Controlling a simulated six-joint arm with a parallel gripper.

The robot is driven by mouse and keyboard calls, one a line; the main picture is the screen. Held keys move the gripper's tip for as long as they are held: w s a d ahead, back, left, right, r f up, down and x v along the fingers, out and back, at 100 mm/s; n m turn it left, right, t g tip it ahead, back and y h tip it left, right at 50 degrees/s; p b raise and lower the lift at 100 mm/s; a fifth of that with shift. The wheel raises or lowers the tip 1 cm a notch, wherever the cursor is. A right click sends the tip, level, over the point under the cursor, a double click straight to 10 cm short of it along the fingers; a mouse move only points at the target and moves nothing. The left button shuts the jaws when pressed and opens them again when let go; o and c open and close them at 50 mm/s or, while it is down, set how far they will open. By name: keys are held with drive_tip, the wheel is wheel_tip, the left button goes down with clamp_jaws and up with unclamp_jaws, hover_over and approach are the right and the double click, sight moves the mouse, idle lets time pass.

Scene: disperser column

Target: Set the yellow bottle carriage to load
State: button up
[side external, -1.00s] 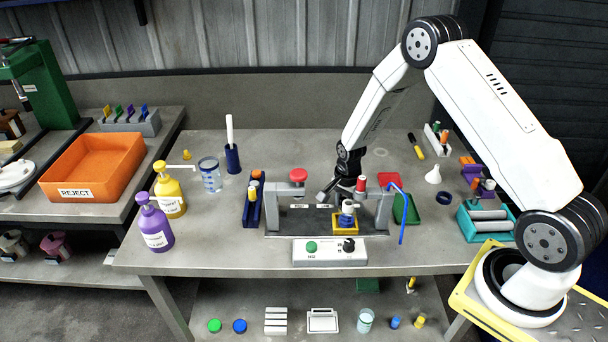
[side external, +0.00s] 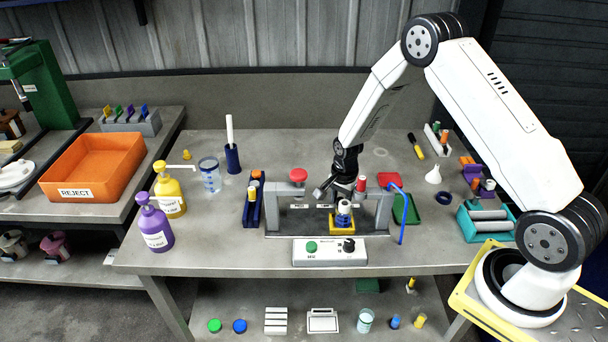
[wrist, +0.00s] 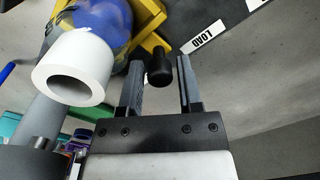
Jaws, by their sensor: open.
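The yellow bottle carriage (side external: 342,229) sits in the grey frame on the bench, right of the frame's middle. It holds a blue bottle with a white neck (side external: 344,207). In the wrist view the carriage (wrist: 149,17) is at the top, with the bottle (wrist: 102,25) and its white neck (wrist: 74,68) at left. A black knob (wrist: 160,68) on the carriage lies between the fingers of my open gripper (wrist: 160,62); contact cannot be told. The LOAD label (wrist: 205,38) is to the right of the knob. In the side view the fingertips are partly hidden.
The frame carries a red button (side external: 298,175) on its left post and a red cap (side external: 361,184) near its right post. A control box (side external: 330,252) stands in front. A blue rack (side external: 252,205) is at left and a blue tube (side external: 402,220) at right.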

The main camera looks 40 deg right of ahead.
drive_tip(key=shift+s+r, duration=0.15)
drive_tip(key=shift+r, duration=3.35)
drive_tip(key=shift+o, duration=1.4)
drive_tip(key=shift+w+d+n+g+y, duration=0.35)
drive_tip(key=shift+n+g+y, duration=0.25)
drive_tip(key=shift+n, duration=0.6)
drive_tip(key=shift+w+d+n+g+y, duration=0.3)
drive_tip(key=shift+w+n+g+y, duration=0.25)
drive_tip(key=shift+n, duration=0.65)
drive_tip(key=shift+w+d+n+g+y, duration=0.3)
drive_tip(key=shift+n+g+y, duration=0.25)
drive_tip(key=shift+n, duration=0.65)
drive_tip(key=shift+f, duration=0.15)
drive_tip(key=shift+x, duration=3.85)
